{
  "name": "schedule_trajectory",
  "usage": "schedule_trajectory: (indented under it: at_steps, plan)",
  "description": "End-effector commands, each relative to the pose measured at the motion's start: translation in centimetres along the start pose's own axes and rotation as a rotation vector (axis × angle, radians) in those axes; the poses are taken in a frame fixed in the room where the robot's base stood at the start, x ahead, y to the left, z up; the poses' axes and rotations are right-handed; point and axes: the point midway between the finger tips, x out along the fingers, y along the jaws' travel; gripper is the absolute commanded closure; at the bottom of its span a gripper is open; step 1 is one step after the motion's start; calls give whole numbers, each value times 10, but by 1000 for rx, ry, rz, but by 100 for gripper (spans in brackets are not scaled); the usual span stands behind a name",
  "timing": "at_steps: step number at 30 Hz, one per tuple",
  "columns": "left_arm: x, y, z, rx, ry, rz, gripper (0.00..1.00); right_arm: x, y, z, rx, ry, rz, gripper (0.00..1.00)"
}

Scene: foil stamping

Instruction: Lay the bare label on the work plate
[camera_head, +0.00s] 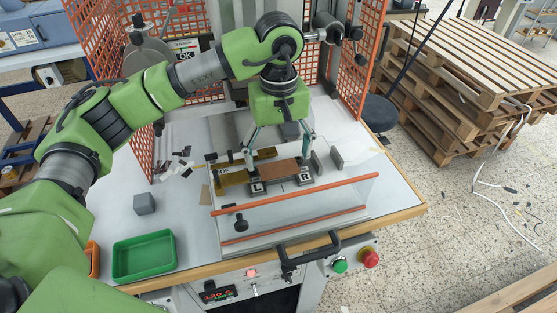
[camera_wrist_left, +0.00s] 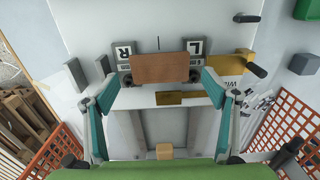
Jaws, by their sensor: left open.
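The bare label, a flat brown rectangle (camera_head: 279,171), lies on the pale work plate behind the guard bar, close to two blocks marked L (camera_head: 257,188) and R (camera_head: 306,181). My left gripper (camera_head: 277,153) is open, with one teal finger on each side of the label. In the wrist view the fingertips (camera_wrist_left: 162,84) stand just off its ends; I cannot tell whether either touches. My right gripper is not in view.
A clear guard with an orange bar (camera_head: 300,194) crosses in front. A gold piece (camera_head: 231,177) lies left of the label. A grey cube (camera_head: 144,203) and green tray (camera_head: 118,262) stand at the left. Orange mesh panels (camera_head: 364,50) flank the press. Plate space right of the blocks is mostly clear.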

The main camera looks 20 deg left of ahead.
Motion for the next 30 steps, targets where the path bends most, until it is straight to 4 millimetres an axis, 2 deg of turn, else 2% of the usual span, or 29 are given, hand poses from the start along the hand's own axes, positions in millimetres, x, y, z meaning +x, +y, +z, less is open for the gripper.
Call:
schedule_trajectory:
  at_steps: [1, 6, 12, 18, 30]
  plan:
    - [-9, 1, -1, 0, 5, 5, 22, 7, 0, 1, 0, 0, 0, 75]
    - [-50, 1, 0, -1, 4, 4, 22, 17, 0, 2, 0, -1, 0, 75]
    - [-86, 0, 0, 0, 2, 1, 22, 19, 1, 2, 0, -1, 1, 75]
    - [-100, 0, 0, 1, 1, 0, 22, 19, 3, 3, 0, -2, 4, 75]
    - [-101, 0, 0, 1, 0, -1, 22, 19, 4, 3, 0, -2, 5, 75]
